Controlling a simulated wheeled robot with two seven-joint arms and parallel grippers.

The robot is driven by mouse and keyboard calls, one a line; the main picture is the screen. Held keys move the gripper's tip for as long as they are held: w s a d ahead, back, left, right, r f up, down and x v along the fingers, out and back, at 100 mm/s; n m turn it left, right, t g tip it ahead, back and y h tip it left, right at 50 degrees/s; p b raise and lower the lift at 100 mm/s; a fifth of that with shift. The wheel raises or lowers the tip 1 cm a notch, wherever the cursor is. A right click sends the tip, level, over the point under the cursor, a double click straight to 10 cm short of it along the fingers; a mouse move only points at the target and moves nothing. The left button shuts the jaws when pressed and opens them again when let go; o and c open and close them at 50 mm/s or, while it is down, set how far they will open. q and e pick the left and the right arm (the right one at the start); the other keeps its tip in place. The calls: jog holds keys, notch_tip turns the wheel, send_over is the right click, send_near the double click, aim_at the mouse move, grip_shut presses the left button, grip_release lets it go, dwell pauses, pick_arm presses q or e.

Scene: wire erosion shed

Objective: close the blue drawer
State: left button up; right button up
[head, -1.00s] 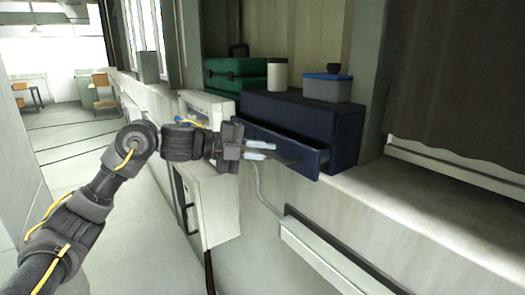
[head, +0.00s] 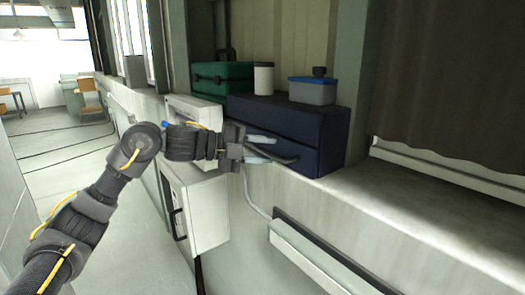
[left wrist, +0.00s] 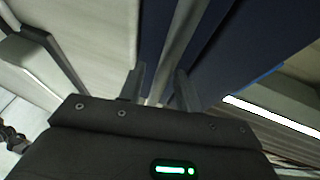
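The dark blue drawer (head: 305,158) sits in the lower part of a blue cabinet (head: 300,120) on the ledge. Its front looks flush or nearly flush with the cabinet; the left part is hidden behind my gripper. My left gripper (head: 264,147) is at the drawer front, its fingers apart. In the left wrist view, the fingers (left wrist: 160,88) stand apart, with a grey bar, likely the drawer's handle (left wrist: 185,38), running up from between them beside the blue front. I cannot tell whether they touch it. My right gripper is not in view.
On the cabinet stands a grey box with a blue lid (head: 313,92). A white canister (head: 264,79) and a green case (head: 222,80) stand nearby. A pale box (head: 200,210) hangs on the wall below the ledge. The ledge right of the cabinet is clear.

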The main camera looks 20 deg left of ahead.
pick_arm(q)
jog(key=shift+s+a+b, duration=0.25)
jog(key=shift+a+b, duration=0.1)
jog(key=shift+a, duration=0.05)
jog(key=b+v, duration=0.3)
jog(key=v, duration=0.7)
